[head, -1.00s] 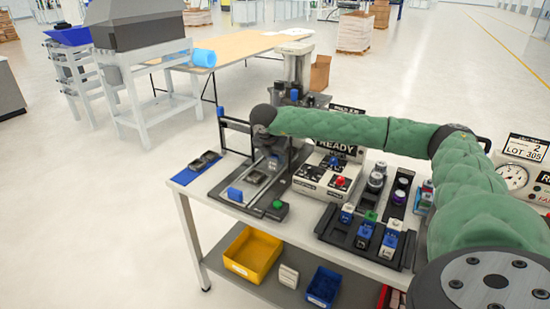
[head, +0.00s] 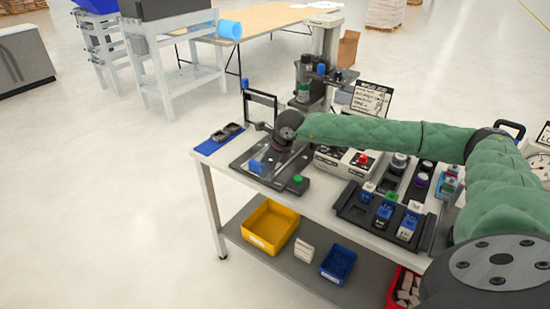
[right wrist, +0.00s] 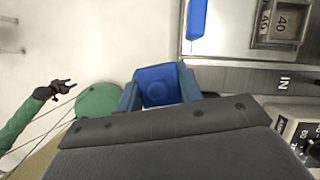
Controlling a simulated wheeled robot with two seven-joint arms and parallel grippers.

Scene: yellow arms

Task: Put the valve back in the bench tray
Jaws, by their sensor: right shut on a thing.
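My right gripper (right wrist: 158,92) is shut on a blue block-shaped part with a round raised middle, which I take to be the valve (right wrist: 158,86). Only its blue end shows between the fingers.
A grey box with a red button (head: 362,159) stands between fixture and tray. A black frame (head: 262,97) rises behind. Yellow (head: 270,227) and blue (head: 338,264) bins sit on the lower shelf.

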